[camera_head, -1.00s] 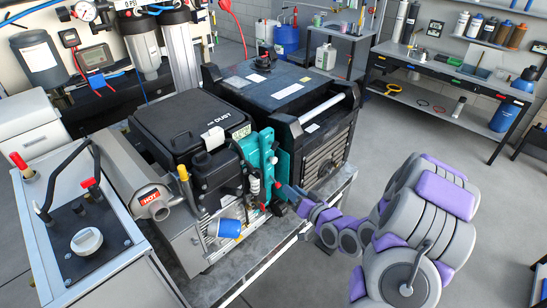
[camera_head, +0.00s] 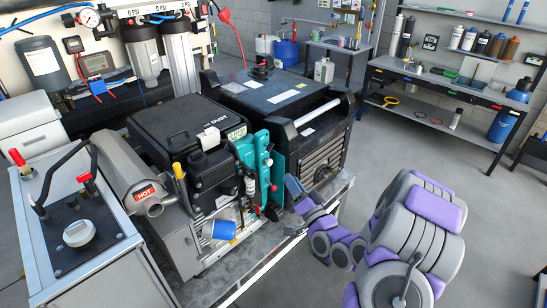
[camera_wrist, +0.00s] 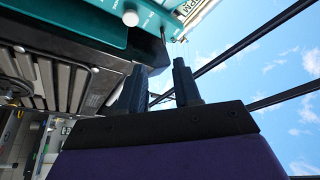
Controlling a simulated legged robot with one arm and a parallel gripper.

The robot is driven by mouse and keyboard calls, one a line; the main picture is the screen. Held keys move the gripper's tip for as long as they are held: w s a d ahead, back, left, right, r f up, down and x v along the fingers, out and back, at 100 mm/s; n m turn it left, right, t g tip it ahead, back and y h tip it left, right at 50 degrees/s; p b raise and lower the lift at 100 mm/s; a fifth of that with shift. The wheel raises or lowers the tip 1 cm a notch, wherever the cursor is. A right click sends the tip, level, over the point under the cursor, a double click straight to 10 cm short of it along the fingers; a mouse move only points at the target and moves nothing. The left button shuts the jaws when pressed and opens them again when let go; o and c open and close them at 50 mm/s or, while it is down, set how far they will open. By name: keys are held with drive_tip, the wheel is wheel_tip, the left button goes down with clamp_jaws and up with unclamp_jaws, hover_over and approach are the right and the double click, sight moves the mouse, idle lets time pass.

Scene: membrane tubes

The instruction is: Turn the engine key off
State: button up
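The teal engine control panel (camera_head: 262,170) stands on the right side of the black engine unit (camera_head: 185,130). It has small pale, black and red fittings, too small to tell which is the key. In the wrist view the teal panel (camera_wrist: 85,25) fills the top left, with a white round knob (camera_wrist: 130,18) and part of an RPM display (camera_wrist: 188,6). My gripper (camera_head: 293,187) is just right of the panel, apart from it. In the wrist view my gripper (camera_wrist: 158,80) has its two dark fingers spread with nothing between them. The key cannot be made out.
A black generator-like box (camera_head: 285,105) stands close behind my gripper. A blue filter (camera_head: 219,229) sticks out low on the engine's front. A silver pipe with a HOT label (camera_head: 145,194) is at left. The grey floor at right is clear.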

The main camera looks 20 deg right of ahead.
sight(268, 146)
drive_tip(key=b+x, duration=0.2)
drive_tip(key=x, duration=1.1)
drive_tip(key=shift+w+r+b, duration=0.2)
drive_tip(key=shift+r+b, duration=0.05)
drive_tip(key=shift+b, duration=0.05)
drive_tip(key=shift+a, duration=0.1)
drive_tip(key=shift+c, duration=0.4)
clamp_jaws()
